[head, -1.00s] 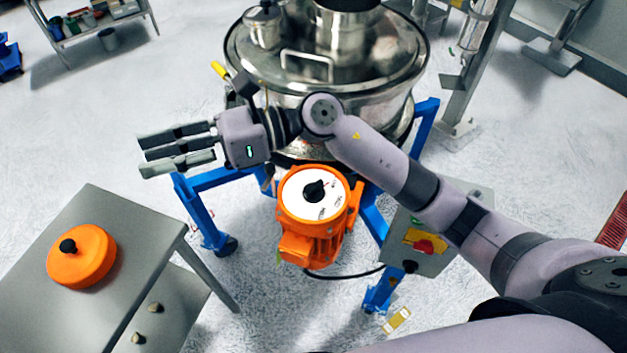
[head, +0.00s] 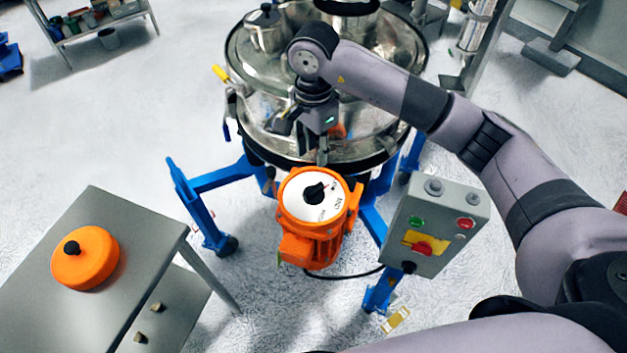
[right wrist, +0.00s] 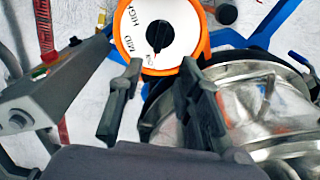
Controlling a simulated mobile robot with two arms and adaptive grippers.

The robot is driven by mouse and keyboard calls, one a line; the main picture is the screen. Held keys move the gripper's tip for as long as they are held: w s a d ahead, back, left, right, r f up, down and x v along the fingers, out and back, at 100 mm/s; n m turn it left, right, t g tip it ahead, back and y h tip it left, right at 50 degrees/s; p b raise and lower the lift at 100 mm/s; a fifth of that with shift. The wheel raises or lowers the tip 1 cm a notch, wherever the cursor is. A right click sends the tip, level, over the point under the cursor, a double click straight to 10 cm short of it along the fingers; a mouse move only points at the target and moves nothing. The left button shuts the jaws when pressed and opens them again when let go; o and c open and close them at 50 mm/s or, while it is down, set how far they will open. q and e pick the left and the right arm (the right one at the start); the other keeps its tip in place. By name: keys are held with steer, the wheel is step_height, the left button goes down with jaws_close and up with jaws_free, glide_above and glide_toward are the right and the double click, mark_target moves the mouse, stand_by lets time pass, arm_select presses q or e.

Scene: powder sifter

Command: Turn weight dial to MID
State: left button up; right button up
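The weight dial (head: 298,205) is a white round plate on top of an orange motor (head: 312,247), with a black knob (head: 314,194) in its middle. In the right wrist view the dial (right wrist: 180,16) shows the words HIGH and MID. A third label at its lower edge is too small to read surely. The knob (right wrist: 159,35) there points down, towards that third label rather than at MID. My right gripper (head: 306,152) is just behind the dial, apart from the knob. Its fingers (right wrist: 163,102) are spread and empty in the right wrist view. My left gripper is out of view.
The steel sifter drum (head: 385,130) on blue legs stands behind the motor. A grey control box (head: 440,215) with buttons is at the right. A grey table (head: 130,240) with an orange round part (head: 85,262) stands at the left.

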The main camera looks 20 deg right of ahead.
mark_target(314, 188)
step_height(314, 188, down, 11)
steer(key=p, duration=0.3)
steer(key=shift+s+f, duration=0.1)
steer(key=shift+f, duration=0.7)
steer(key=shift+c, duration=0.4)
jaws_close()
